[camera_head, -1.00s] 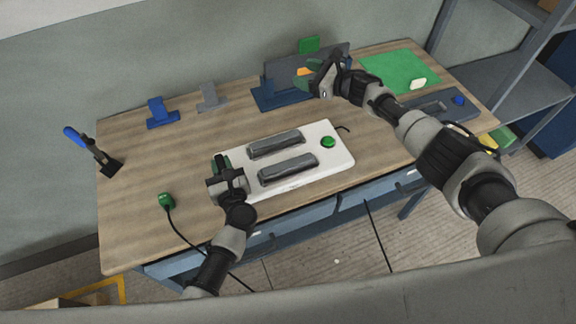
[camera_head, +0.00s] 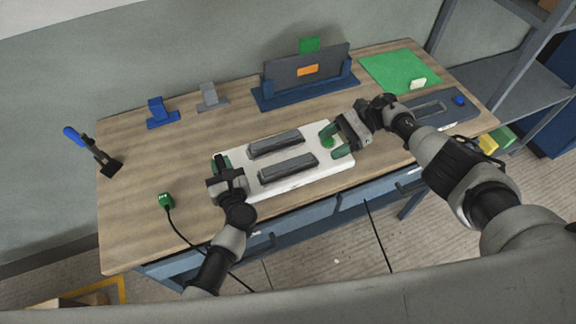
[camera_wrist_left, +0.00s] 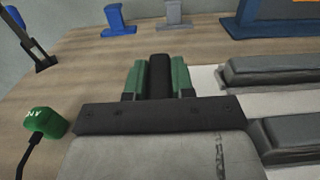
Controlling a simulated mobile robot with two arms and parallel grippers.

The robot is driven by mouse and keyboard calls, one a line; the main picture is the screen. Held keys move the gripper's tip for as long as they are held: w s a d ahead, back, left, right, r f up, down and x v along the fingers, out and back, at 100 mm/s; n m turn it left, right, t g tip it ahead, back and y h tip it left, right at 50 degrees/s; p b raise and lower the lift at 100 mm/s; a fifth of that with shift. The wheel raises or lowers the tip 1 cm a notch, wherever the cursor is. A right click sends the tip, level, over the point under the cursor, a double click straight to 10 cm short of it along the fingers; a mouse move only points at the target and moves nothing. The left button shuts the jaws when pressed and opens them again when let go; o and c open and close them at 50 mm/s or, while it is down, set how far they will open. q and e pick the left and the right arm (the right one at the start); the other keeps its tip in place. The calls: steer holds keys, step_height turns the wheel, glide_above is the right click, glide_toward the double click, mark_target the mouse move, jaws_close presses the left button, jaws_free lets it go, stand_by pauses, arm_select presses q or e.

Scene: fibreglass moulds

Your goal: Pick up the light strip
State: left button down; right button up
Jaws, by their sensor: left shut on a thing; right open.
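The light strip (camera_head: 312,178), which I take to be the white board with two long grey bars, lies flat on the bench. My left gripper (camera_head: 220,165) is shut at its left end. In the left wrist view, green fingers (camera_wrist_left: 159,78) close around a dark part; whether it belongs to the board is unclear. White board surface (camera_wrist_left: 208,82) and grey bars show to their right. My right gripper (camera_head: 335,143) is open at the board's right end, its green fingers apart near the round green button (camera_head: 326,140). Contact there cannot be told.
A blue stand with a dark panel (camera_head: 305,70) is behind the board. Blue (camera_head: 160,112) and grey (camera_head: 210,97) holders stand at the back left. A green plug (camera_head: 166,201) with cable lies left of my left gripper. A grey tray (camera_head: 450,108) and green mat (camera_head: 395,70) are right.

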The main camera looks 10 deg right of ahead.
mark_target(303, 158)
steer(key=x, duration=0.7)
steer(key=shift+w+a, duration=0.1)
steer(key=shift+a, duration=0.3)
steer(key=c, duration=1)
